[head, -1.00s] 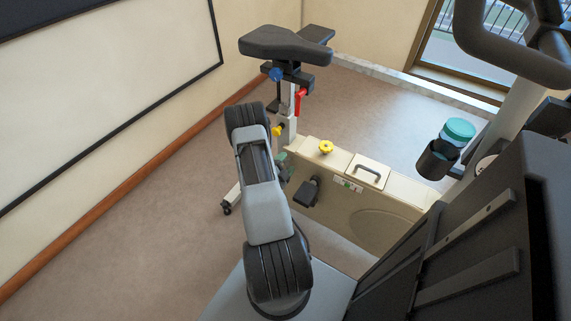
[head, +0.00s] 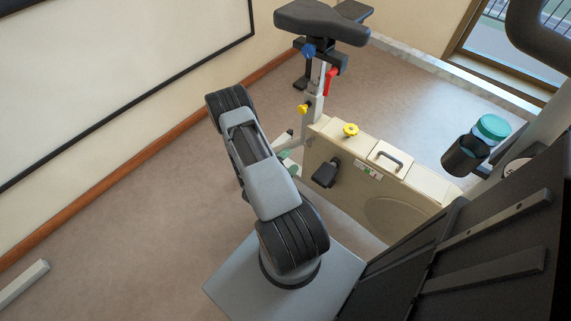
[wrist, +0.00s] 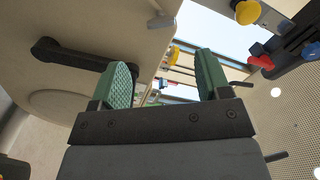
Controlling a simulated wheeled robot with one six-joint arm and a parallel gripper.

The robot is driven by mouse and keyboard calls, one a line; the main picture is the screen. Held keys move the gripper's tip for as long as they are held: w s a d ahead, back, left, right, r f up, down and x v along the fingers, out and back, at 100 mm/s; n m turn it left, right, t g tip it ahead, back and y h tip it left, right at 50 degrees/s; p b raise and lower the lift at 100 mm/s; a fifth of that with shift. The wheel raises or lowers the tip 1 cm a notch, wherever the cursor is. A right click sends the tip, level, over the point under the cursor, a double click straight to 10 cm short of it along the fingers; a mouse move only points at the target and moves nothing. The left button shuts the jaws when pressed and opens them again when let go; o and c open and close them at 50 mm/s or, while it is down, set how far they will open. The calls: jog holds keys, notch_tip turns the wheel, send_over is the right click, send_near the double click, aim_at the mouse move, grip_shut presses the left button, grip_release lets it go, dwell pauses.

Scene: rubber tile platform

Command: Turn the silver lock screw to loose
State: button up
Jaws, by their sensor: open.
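I cannot clearly make out a silver lock screw in either view. A small grey-silver cylinder (wrist: 162,21) sticks out from the beige housing at the top of the wrist view, but I cannot tell whether it is the screw. My gripper (wrist: 165,78) is open and empty, its two green-padded fingers wide apart. In the head view only a bit of green (head: 290,166) shows beyond my arm, beside the exercise bike's beige body (head: 385,205). The bike's seat post carries a blue knob (head: 308,50), a red lever (head: 329,82) and a yellow knob (head: 302,109).
A holder with a teal-lidded bottle (head: 490,129) stands at right. Open floor (head: 150,210) lies left.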

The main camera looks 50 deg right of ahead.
jog(key=shift+a, duration=1.15)
